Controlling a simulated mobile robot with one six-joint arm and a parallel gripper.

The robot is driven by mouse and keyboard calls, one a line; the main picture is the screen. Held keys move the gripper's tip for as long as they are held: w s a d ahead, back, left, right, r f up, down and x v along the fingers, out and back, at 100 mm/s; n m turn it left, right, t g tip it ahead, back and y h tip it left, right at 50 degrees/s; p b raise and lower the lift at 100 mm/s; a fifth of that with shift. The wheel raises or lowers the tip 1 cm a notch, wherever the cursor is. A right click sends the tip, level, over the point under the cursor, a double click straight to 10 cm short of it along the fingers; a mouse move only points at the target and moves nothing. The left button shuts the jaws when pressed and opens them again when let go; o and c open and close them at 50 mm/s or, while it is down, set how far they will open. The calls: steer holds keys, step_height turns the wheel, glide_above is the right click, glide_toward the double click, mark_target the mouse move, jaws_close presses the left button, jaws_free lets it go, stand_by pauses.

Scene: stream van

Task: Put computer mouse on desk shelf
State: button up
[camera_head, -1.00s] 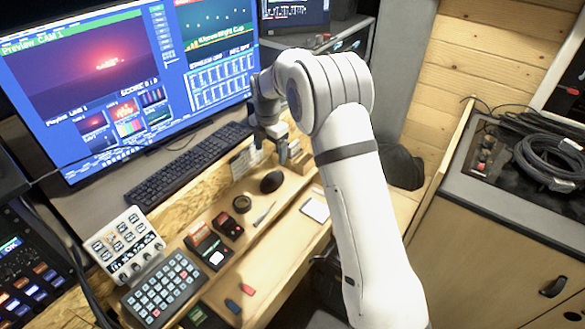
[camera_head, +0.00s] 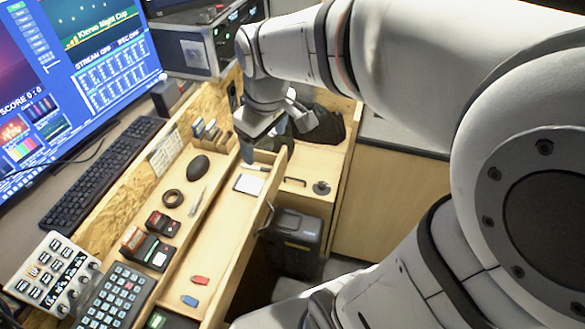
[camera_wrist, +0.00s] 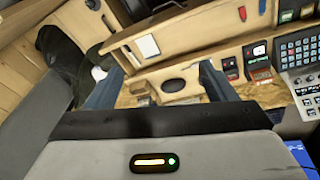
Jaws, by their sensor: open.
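The black oval computer mouse (camera_head: 198,166) lies on the light wooden desk top. It also shows in the wrist view (camera_wrist: 173,86), framed between my fingers but farther off. My gripper (camera_head: 264,148) is open and empty, to the right of the mouse in the head view and apart from it. Both blue-grey fingers show in the wrist view (camera_wrist: 160,72). A raised ledge (camera_head: 112,205) with a chipboard front runs along the left of the desk and bears the keyboard; I cannot tell for sure that this is the desk shelf.
A black tape ring (camera_head: 173,199), a white pad (camera_head: 249,184) and red and blue USB sticks (camera_head: 200,280) lie nearby. A black keyboard (camera_head: 100,175) and monitor (camera_head: 75,65) stand left. A dark bag (camera_head: 325,127) is close behind my gripper. A raised wooden edge (camera_head: 258,225) borders the desk.

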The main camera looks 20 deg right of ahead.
steer(key=s+d+f+m, duration=0.2)
steer(key=s+m, duration=0.4)
steer(key=s, duration=0.3)
steer(key=shift+s+d+t, duration=0.3)
steer(key=shift+w, duration=0.1)
stand_by(0.6)
